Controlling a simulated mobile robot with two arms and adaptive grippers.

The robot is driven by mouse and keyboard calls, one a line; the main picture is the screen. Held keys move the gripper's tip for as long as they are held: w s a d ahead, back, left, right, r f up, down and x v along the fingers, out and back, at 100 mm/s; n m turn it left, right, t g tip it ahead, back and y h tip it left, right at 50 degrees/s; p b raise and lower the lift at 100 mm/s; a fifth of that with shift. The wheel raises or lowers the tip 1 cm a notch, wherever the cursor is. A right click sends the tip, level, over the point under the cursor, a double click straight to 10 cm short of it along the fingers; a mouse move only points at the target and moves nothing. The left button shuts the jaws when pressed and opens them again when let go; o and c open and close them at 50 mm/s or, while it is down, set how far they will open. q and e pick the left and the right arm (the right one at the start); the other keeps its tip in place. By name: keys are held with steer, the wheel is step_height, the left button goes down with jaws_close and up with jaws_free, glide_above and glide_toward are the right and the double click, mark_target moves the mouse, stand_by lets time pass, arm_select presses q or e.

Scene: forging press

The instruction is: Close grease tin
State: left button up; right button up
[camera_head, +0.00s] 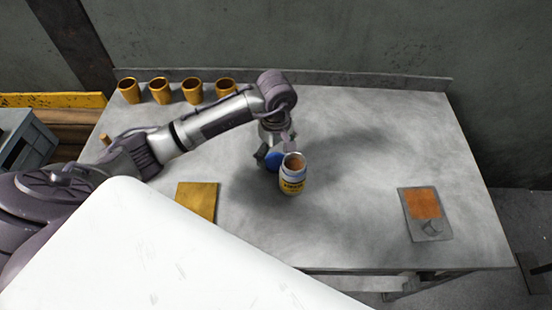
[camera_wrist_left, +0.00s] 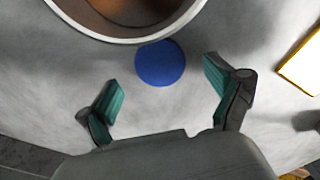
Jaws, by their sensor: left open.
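The grease tin (camera_head: 292,177) stands upright and uncovered on the table, with brown grease inside and a yellow label. Its round rim (camera_wrist_left: 128,38) fills the top of the left wrist view. A blue round lid (camera_head: 273,160) is beside the tin, partly hidden by the gripper in the head view. In the left wrist view the lid (camera_wrist_left: 160,64) lies between the fingertips and the tin. My left gripper (camera_head: 272,150) is over the lid, its fingers (camera_wrist_left: 164,95) spread on either side and holding nothing. My right gripper does not show.
Several orange-yellow cups (camera_head: 191,90) stand in a row at the table's back left. A yellow plate (camera_head: 198,200) lies left of the tin. A grey board with an orange patch (camera_head: 424,204) lies at the right. The grey table (camera_head: 350,150) is clear between.

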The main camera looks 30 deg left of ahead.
mark_target(276, 161)
arm_select(q)
step_height(276, 161, down, 2)
steer(key=shift+f, duration=0.3)
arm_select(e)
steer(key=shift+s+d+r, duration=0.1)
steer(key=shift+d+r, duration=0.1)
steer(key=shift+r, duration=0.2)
arm_select(q)
steer(key=shift+c, duration=0.2)
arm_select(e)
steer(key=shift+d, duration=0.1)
arm_select(q)
steer(key=c, duration=1.1)
steer(key=shift+o, duration=0.2)
step_height(276, 161, up, 10)
steer(key=b, duration=0.1)
steer(key=shift+b, duration=0.35)
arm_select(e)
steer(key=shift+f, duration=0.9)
